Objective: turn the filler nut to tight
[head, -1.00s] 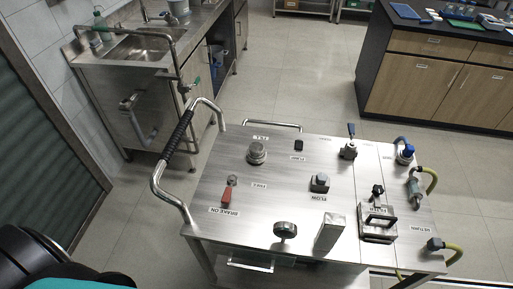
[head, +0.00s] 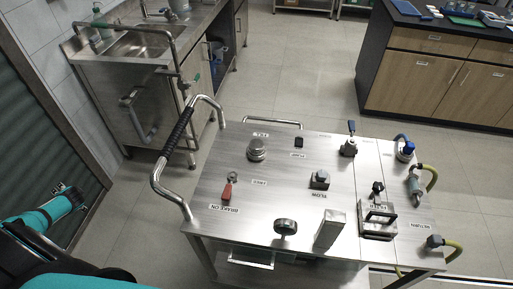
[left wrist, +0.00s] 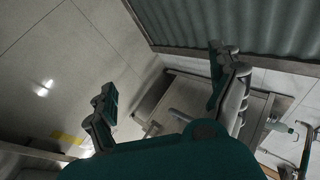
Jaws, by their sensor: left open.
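The filler nut (head: 257,149) is a round metal cap on the skid's steel top (head: 275,190), near its back left, by a label that seems to read FILL. My left gripper (head: 73,193) is at the far left of the head view, well apart from the skid and the nut. In the left wrist view the left gripper (left wrist: 165,92) is open with nothing between its fingers. The nut cannot be made out in that view. My right gripper is in no view.
A bent handle with a black grip (head: 176,138) rises at the skid's left edge. A red brake lever (head: 227,191), a flow knob (head: 320,179), a gauge (head: 285,227) and a steel block (head: 329,229) stand on the top. A sink counter (head: 140,62) is behind left.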

